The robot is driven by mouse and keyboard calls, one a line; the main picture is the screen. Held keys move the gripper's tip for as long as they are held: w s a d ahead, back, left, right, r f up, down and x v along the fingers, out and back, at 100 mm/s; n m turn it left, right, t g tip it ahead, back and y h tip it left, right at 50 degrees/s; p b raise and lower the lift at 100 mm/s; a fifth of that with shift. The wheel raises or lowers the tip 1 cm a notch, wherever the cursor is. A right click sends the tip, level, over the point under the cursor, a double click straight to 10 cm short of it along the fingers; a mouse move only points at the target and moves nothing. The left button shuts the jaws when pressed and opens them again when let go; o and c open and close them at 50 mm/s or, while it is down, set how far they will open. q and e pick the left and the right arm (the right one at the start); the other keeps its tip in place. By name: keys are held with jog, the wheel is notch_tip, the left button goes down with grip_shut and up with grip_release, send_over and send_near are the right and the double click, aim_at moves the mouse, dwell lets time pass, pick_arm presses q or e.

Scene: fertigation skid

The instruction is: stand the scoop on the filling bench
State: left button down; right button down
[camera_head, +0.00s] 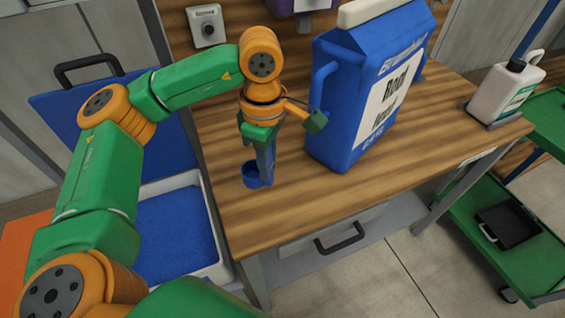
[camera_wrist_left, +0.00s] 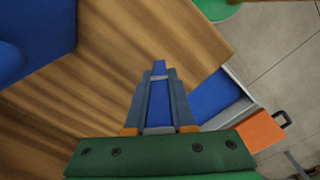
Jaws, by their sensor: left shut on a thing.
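The blue scoop (camera_head: 256,178) is held handle up over the filling bench (camera_head: 330,205), its round cup at the bottom. Its blue handle shows between my left gripper's fingers in the left wrist view (camera_wrist_left: 159,104). My left gripper (camera_head: 263,150) points down and is shut on the handle. The cup is at or just above the wooden top near its left side; I cannot tell whether it touches. My right gripper is not in view.
A big blue jug with a label (camera_head: 336,100) stands just right of the scoop. A tray of blue granules (camera_head: 222,270) lies left of and below the bench. A white bottle (camera_head: 497,95) stands at the bench's right end. The bench's front middle is clear.

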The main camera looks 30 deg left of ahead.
aim_at(250, 174)
pick_arm(q)
notch_tip(250, 174, down, 5)
jog(key=shift+w+a+p, duration=0.15)
jog(key=shift+p, duration=0.15)
jog(key=shift+f, duration=0.2)
jog(key=shift+f, duration=0.1)
jog(key=c, duration=0.8)
grip_release()
jog(key=shift+o, duration=0.2)
